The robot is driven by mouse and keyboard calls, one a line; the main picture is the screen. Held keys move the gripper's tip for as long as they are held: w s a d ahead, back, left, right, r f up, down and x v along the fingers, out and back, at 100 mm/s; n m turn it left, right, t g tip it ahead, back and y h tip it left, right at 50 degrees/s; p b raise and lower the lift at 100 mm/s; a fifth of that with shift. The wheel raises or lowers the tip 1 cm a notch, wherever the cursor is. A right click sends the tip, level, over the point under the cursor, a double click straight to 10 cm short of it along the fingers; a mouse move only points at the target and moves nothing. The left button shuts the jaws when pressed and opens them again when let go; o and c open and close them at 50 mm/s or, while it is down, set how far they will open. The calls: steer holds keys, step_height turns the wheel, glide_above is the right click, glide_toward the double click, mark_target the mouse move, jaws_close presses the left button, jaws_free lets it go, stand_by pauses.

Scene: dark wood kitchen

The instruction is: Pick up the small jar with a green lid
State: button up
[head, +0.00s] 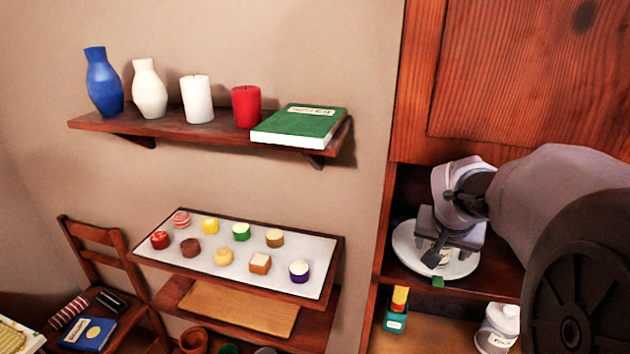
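My gripper (440,254) is inside the wooden cabinet at the right of the head view, pointing down over a white plate (405,249). A small pale, yellowish item (447,257) shows partly behind the dark finger, and most of it is hidden. A small green piece (438,281) shows at the plate's front edge, just below the finger. I cannot tell whether these two are parts of the jar with a green lid. The gripper's finger gap and any contact are too small and covered to tell.
The plate stands on a cabinet shelf (490,284). Below are a teal bottle with a yellow and red cap (396,318) and a white jug (496,328). To the left, a tray (215,255) holds several small sweets, under a wall shelf (180,127) with vases, candles and a green book.

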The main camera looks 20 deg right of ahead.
steer(key=shift+x, duration=0.85)
steer(key=shift+r, duration=0.1)
steer(key=shift+s, duration=0.1)
steer(key=shift+c, duration=0.5)
jaws_close()
